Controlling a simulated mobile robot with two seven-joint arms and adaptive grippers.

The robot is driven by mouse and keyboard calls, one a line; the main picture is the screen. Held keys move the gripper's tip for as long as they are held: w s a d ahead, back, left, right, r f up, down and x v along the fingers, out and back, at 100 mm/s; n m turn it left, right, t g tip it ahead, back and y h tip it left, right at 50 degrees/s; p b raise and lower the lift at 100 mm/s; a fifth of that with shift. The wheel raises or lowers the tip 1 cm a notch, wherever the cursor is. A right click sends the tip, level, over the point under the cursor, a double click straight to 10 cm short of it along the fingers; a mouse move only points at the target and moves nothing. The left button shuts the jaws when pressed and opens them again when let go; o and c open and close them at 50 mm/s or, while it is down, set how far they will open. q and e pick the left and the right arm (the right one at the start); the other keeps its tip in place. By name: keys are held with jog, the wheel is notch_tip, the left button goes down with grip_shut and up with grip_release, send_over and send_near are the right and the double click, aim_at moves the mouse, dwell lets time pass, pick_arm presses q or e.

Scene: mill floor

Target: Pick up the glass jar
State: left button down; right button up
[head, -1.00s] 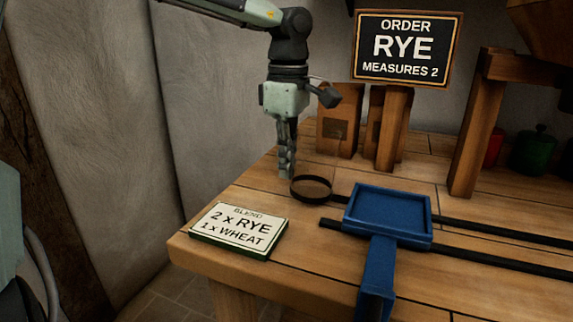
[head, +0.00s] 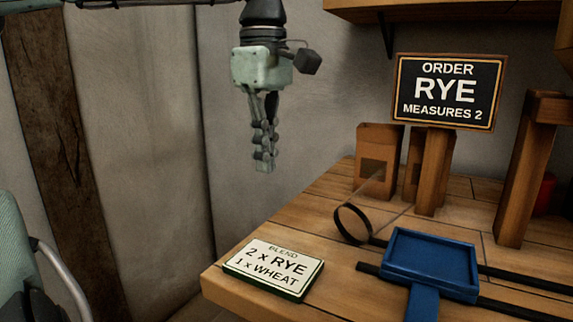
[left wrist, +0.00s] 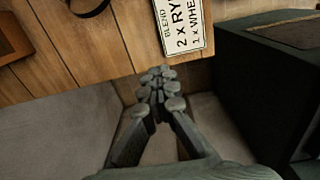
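A clear, nearly invisible vessel with a dark ring at one end (head: 352,223) is on the bench near its left edge; I take it for the glass jar. It looks tilted, with faint edges running up and to the right. Part of the dark ring also shows at the top of the left wrist view (left wrist: 90,8). My left gripper (head: 264,165) hangs pointing down, left of the jar and apart from it. Its fingers are together with nothing seen between them, as the left wrist view (left wrist: 156,78) also shows. My right gripper is not seen.
A blend card (head: 273,268) lies at the bench's front left corner. A blue tray (head: 432,262) on dark rails stands right of the jar. Behind are wooden boxes (head: 378,150) and an order sign (head: 450,92) on a post. Left of the bench is open floor.

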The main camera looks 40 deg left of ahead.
pick_arm(q)
jog(key=shift+s+r, duration=0.1)
jog(key=c, duration=2.3)
grip_release()
jog(key=o, duration=1.8)
